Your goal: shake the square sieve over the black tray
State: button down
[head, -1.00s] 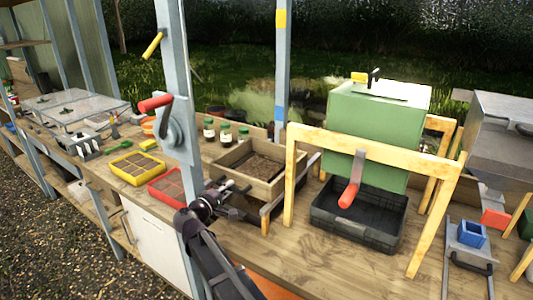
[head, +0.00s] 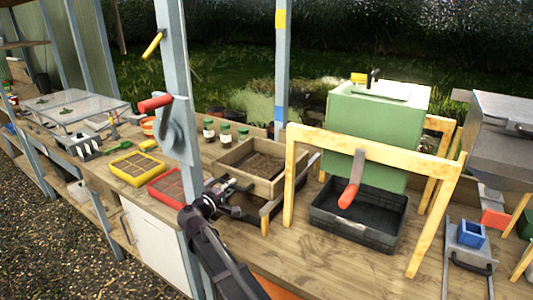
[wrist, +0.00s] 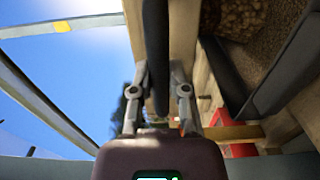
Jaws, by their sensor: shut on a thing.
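The square sieve (head: 285,186) is a wooden frame with brown soil in it, left of the green drum in the head view. My gripper (head: 240,197) is at its near left side. In the wrist view the jaws of my gripper (wrist: 157,95) are shut on a dark bar (wrist: 155,45), which looks like the sieve's handle. Soil and a wooden wall show at the upper right there. What lies directly beneath the sieve is mostly hidden.
A grey post (head: 172,80) rises close to my arm. Red (head: 152,190) and yellow (head: 117,177) trays lie left.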

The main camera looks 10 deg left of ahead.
jog(key=shift+x, duration=1.95)
jog(key=shift+s, duration=0.1)
send_near(239, 180)
jog(key=shift+x, duration=1.2)
jog(key=shift+d+r, duration=0.1)
jog(key=shift+r, duration=0.05)
jog(key=shift+x, duration=3.55)
